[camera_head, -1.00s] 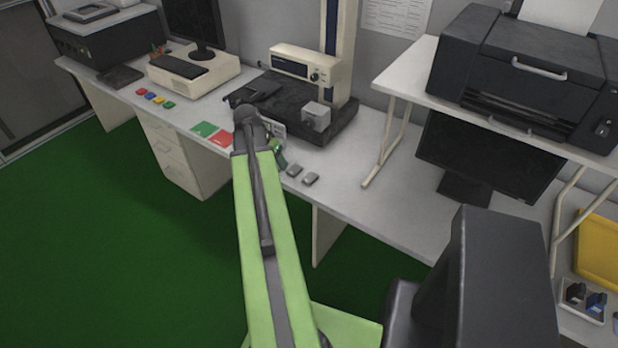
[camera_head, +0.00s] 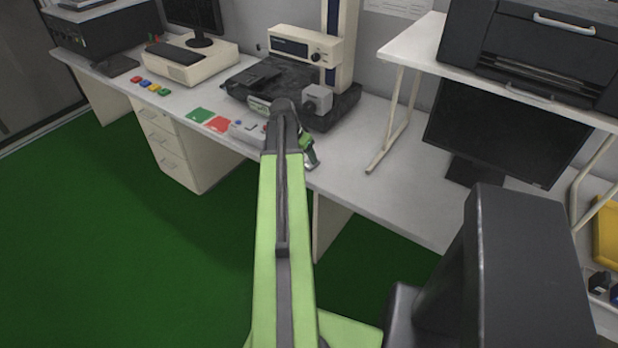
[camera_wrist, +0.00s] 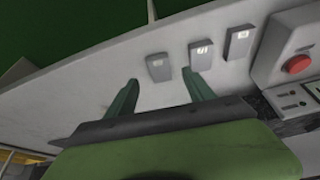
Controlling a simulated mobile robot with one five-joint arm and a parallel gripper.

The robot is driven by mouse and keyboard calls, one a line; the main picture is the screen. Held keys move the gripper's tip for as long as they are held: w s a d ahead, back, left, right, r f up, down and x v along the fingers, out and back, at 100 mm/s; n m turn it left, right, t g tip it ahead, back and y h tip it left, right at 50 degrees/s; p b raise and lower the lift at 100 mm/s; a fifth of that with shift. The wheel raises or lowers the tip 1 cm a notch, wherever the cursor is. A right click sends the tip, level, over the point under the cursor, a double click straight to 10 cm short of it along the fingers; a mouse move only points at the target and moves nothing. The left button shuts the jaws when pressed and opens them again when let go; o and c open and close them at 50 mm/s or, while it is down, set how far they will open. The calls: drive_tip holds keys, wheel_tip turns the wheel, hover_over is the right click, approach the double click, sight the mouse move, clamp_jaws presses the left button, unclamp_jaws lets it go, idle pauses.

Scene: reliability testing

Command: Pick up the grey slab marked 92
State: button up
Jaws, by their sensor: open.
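The labels are too small to read surely, so I cannot tell which is 92. My gripper (camera_wrist: 160,78) is open and empty, its green fingers apart. The left slab lies just beyond the gap between the fingertips; the right fingertip is near the middle slab.
A box with a red button (camera_wrist: 298,64) stands right of the slabs. A dark-based measuring stand (camera_head: 330,118) is behind my gripper. A white shelf leg (camera_head: 388,130) is to the right. The desk between them has free room (camera_head: 350,165).

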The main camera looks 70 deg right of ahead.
sight(309, 163)
drive_tip(key=shift+d+f, duration=0.15)
drive_tip(key=shift+f, duration=0.15)
drive_tip(key=b+x, duration=0.4)
drive_tip(key=x, duration=0.1)
drive_tip(key=shift+d+f+b, duration=0.1)
drive_tip(key=shift+f+b, duration=0.1)
drive_tip(key=shift+b, duration=0.2)
drive_tip(key=shift+r, duration=0.2)
clamp_jaws()
